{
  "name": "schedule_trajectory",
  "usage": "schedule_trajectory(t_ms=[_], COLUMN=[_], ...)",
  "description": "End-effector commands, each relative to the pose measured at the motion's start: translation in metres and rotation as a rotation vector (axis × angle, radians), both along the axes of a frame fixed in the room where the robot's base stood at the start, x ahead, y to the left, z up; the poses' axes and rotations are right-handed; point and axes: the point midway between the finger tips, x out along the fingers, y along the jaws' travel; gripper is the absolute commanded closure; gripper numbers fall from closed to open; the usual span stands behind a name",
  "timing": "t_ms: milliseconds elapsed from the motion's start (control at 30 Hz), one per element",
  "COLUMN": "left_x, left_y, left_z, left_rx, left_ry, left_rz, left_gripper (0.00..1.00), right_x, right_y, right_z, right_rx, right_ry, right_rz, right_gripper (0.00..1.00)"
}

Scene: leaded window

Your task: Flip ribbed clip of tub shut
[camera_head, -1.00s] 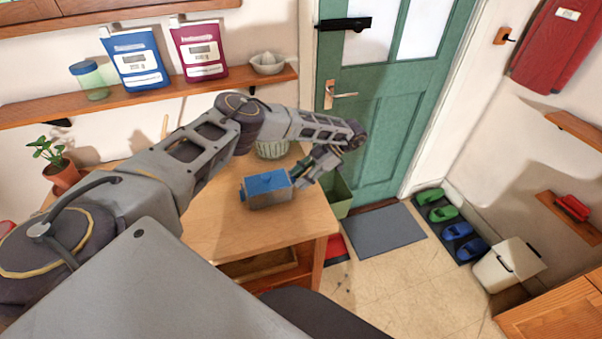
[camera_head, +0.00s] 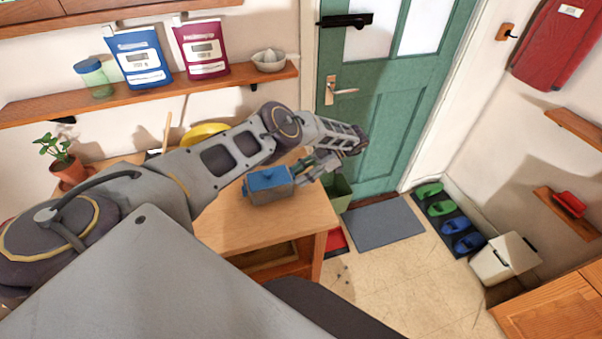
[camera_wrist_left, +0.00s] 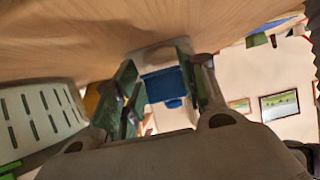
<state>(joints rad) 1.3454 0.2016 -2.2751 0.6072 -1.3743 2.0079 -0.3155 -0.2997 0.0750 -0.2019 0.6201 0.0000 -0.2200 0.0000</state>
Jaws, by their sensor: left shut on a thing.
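The tub (camera_head: 268,186) is a small grey box with a blue lid, standing on the wooden table near its right part. My left gripper (camera_head: 312,172) is at the tub's right end, its fingers against that end. In the left wrist view, the tub (camera_wrist_left: 165,85) shows blue between the two dark green finger pads of my left gripper (camera_wrist_left: 160,95). The gripper is shut on the tub, but I cannot tell which part it grips. The ribbed clip cannot be made out; the fingers cover that end. My right gripper is not in view.
The wooden table (camera_head: 235,228) is clear in front of the tub. A yellow bowl (camera_head: 205,132) is behind my left arm. A green bin (camera_head: 340,192) stands past the table's right edge, before the green door (camera_head: 372,145). A shelf (camera_head: 190,88) with pouches hangs above.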

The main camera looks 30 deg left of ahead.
Motion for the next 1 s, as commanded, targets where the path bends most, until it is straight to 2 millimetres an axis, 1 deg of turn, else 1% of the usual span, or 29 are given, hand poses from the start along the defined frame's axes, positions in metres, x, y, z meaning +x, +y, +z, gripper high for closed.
schedule_trajectory(t_ms=[300,533,567,700,933,1000], left_x=[-0.0006,-0.0006,-0.0006,-0.0005,-0.0004,-0.0003], left_y=[0.0002,0.0002,0.0002,0.0003,0.0003,0.0003], left_z=[-0.0006,-0.0006,-0.0006,-0.0006,-0.0005,-0.0005], left_rx=[0.004,0.004,0.004,0.004,0.005,0.005], left_ry=[0.007,0.007,0.007,0.007,0.007,0.007], left_rz=[0.000,0.000,0.000,0.000,0.001,0.001], left_gripper=[0.82,0.82,0.55,0.37,0.36,0.36], right_x=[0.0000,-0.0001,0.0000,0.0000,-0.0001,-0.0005], right_y=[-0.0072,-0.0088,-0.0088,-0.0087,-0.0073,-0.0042], right_z=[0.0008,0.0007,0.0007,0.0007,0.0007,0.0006], right_rx=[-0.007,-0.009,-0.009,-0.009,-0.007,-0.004], right_ry=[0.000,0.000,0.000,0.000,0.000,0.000], right_rz=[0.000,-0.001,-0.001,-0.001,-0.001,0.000], right_gripper=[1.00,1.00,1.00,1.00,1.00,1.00])
